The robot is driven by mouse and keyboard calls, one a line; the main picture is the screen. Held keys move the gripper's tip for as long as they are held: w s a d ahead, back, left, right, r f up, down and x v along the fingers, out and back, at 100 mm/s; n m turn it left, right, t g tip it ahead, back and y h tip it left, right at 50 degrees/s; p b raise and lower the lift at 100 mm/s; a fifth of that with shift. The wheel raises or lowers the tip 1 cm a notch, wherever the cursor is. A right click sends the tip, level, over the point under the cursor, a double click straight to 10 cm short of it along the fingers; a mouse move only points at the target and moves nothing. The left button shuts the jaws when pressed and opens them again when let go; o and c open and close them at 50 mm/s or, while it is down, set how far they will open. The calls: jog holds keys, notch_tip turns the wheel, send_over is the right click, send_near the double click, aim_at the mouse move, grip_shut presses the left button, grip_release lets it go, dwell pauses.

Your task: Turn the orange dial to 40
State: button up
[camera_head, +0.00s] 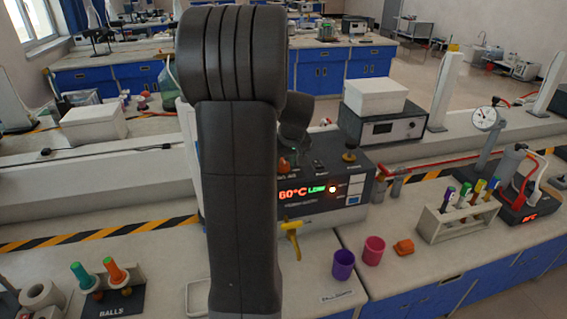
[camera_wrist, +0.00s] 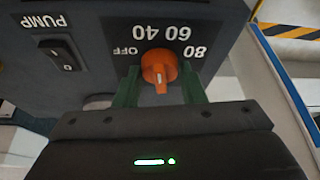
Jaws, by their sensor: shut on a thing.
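The orange dial (camera_wrist: 159,70) is on a dark panel in the wrist view, with OFF, 40, 60 and 80 printed around its far side, upside down. A pale mark shows on the dial's near half; I cannot tell which label it indicates. My gripper (camera_wrist: 159,90) has its green fingers on either side of the dial, shut on it.
A PUMP switch (camera_wrist: 62,53) is left of the dial in the wrist view. In the head view, a yellow tap-like part (camera_head: 291,236) is at the device's front. A purple cup (camera_head: 343,265), a pink cup (camera_head: 373,250) and a test-tube rack (camera_head: 455,217) stand to the right.

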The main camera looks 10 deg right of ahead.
jog(key=shift+d+n+y+b, duration=0.15)
jog(key=shift+n+y+b, duration=0.35)
jog(key=shift+n, duration=0.8)
jog(key=o, duration=1)
jog(key=shift+r, duration=0.1)
jog(key=v, duration=0.4)
jog(key=b+v, duration=0.1)
jog(key=v, duration=0.8)
jog(key=shift+w+d+r, duration=0.1)
jog(key=shift+w+r, duration=0.05)
jog(key=shift+r, duration=0.25)
jog(key=shift+g, duration=0.3)
jog(key=p+x, duration=0.1)
jog(key=x, duration=1.3)
jog(key=shift+r, duration=0.1)
